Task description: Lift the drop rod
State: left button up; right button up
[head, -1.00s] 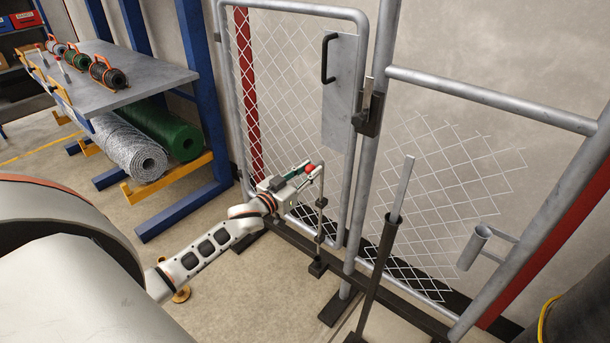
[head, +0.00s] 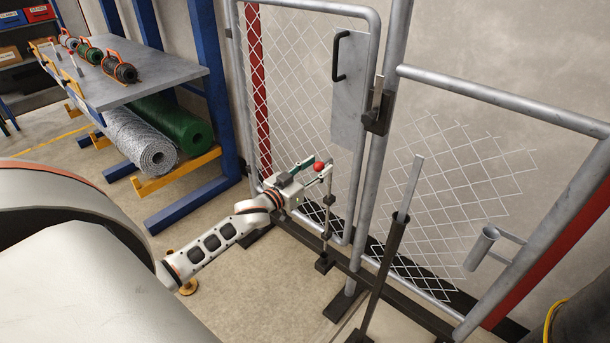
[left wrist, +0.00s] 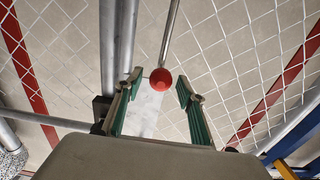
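The drop rod (head: 327,216) is a thin grey upright rod with a red ball knob (head: 319,166) on top. It stands in front of the left gate leaf, its foot at a small dark block (head: 323,263) on the floor. My left gripper (head: 321,172) is at the knob with its green-padded fingers spread. My right gripper is out of view.
The mesh gate (head: 300,90) has a black handle (head: 338,56) and latch (head: 376,115) right of the rod. A flat grey bar stands in a dark post (head: 385,260) nearby. A blue-framed bench (head: 150,78) with wire rolls stands left. Bare floor (head: 245,300) lies in front.

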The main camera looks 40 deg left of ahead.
pick_arm(q)
jog(key=s+a, duration=0.1)
jog(key=s, duration=1)
jog(key=shift+s, duration=0.15)
